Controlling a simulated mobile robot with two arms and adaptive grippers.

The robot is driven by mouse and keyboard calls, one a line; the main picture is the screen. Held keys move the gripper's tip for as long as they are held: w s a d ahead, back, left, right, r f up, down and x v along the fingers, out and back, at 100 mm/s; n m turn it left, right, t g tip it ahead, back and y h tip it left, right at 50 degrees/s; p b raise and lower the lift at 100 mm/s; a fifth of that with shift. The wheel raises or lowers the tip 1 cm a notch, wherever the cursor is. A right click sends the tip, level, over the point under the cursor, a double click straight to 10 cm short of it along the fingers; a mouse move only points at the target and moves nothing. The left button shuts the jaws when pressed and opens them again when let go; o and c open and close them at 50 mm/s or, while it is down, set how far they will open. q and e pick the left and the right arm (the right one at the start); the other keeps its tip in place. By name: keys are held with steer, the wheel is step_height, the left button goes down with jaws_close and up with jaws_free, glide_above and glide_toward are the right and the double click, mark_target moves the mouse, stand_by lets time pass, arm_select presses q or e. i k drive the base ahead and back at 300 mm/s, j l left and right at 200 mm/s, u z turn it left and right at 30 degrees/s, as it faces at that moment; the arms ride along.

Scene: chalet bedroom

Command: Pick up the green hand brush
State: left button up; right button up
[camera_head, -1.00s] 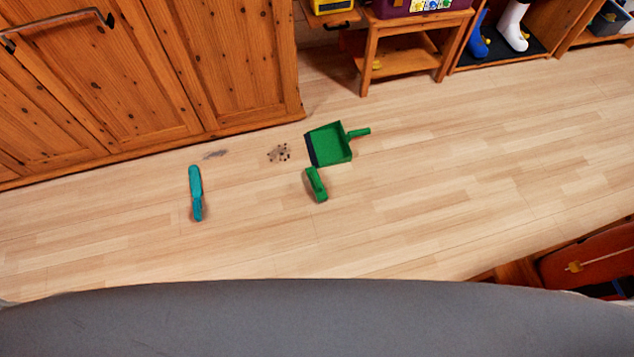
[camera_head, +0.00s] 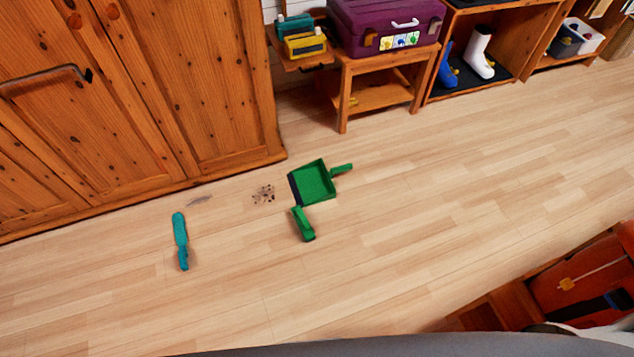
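The green hand brush (camera_head: 303,224) lies on the wooden floor near the middle of the head view. It is beside the near left corner of a green dustpan (camera_head: 314,184), whose handle points right; I cannot tell whether the two touch. A teal brush-like tool (camera_head: 180,241) lies apart on the floor to the left. Neither of my grippers is in view.
Dark crumbs (camera_head: 263,194) lie left of the dustpan. A wooden wardrobe (camera_head: 215,100) stands at the left. A small wooden table (camera_head: 376,98) bears a purple case (camera_head: 385,25). An orange-red item (camera_head: 585,280) is at lower right. Open floor surrounds the brush.

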mark_target(299, 213)
steer(key=i+l+u, duration=0.25)
steer(key=i+l, duration=0.15)
steer(key=l, duration=0.25)
steer(key=i+l+u, duration=0.1)
steer(key=l, duration=0.25)
steer(key=i+l+u, duration=0.1)
steer(key=i+l, duration=0.2)
steer(key=i+l+u, duration=0.1)
steer(key=l, duration=0.35)
steer(key=i+j, duration=0.05)
